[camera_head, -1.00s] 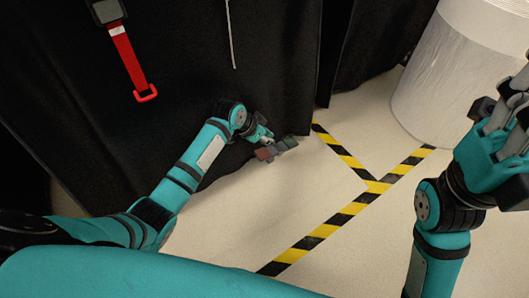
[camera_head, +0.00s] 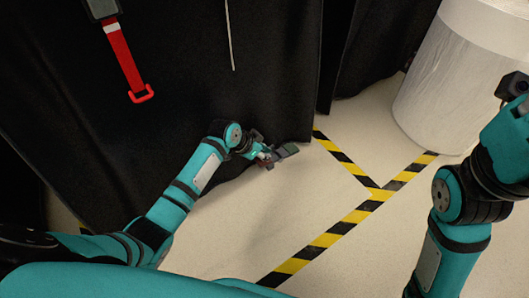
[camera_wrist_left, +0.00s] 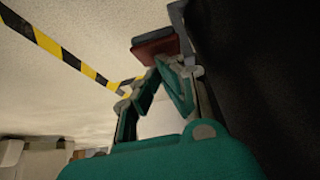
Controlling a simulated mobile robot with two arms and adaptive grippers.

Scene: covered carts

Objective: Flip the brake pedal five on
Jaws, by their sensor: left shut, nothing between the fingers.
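A dark grey pedal (camera_head: 287,150) sticks out from under the black cover's lower edge, low over the floor. My left gripper (camera_head: 266,156) is at its left side, shut and empty. In the left wrist view a dull red pedal (camera_wrist_left: 157,46) shows just beyond the fingertips of my left gripper (camera_wrist_left: 165,65). The fingers overlap its lower edge in the picture; I cannot tell whether they touch it. No number is readable on the pedals. My right wrist shows at the right edge of the head view, but its fingers are outside the frame.
The black cover (camera_head: 215,80) hangs over the cart beside my left arm. A red strap (camera_head: 124,62) hangs on it. A white wrapped cylinder (camera_head: 455,85) stands at the upper right. Yellow-black tape (camera_head: 340,228) marks the open floor.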

